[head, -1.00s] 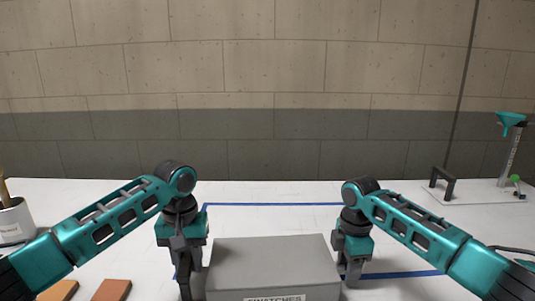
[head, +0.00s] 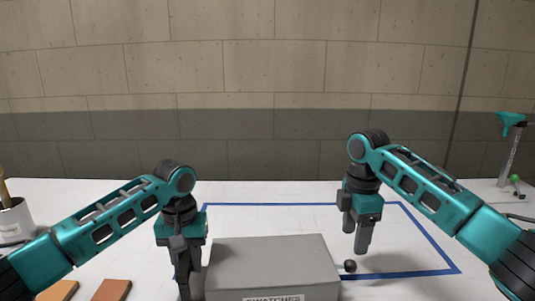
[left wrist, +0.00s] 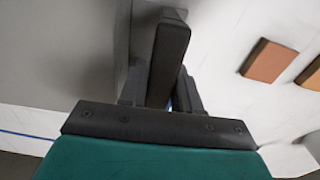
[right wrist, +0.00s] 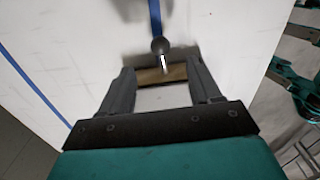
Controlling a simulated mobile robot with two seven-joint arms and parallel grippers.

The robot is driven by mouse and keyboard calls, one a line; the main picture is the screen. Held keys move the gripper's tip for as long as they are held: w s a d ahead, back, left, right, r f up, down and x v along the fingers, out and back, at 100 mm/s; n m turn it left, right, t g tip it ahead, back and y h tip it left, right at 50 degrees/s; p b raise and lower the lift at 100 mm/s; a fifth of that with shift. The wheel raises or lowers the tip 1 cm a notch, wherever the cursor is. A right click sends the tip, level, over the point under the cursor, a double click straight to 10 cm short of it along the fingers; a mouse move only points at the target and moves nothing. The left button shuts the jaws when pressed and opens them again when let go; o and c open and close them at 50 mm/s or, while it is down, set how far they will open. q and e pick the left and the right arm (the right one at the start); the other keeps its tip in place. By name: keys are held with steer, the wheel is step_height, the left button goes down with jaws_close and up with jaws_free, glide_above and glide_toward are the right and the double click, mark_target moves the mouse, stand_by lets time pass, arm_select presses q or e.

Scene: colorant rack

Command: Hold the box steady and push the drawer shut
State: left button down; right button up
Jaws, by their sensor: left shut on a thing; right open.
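The grey box (head: 268,262) with a SWATCHES label (head: 275,298) stands at the bottom middle of the head view. A dark round knob (head: 350,266) shows at its right side, and also in the right wrist view (right wrist: 160,46). A tan piece (right wrist: 162,75) lies below the knob there; how far the drawer is out is unclear. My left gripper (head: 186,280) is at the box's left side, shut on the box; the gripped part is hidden. The box also fills the left of the left wrist view (left wrist: 50,50). My right gripper (head: 355,238) is open and empty, above the knob.
A blue outline (head: 425,232) marks the white table around the box. Two orange-brown tiles (head: 110,290) lie at the front left, with a white pot (head: 14,220) at the left edge. A teal funnel stand (head: 510,140) is at the far right. The table behind the box is clear.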

arm_select(q)
steer(key=c, duration=0.7)
jaws_free()
arm_select(e)
step_height(320, 180, up, 2)
steer(key=shift+r, duration=0.1)
arm_select(q)
steer(key=shift+r, duration=0.1)
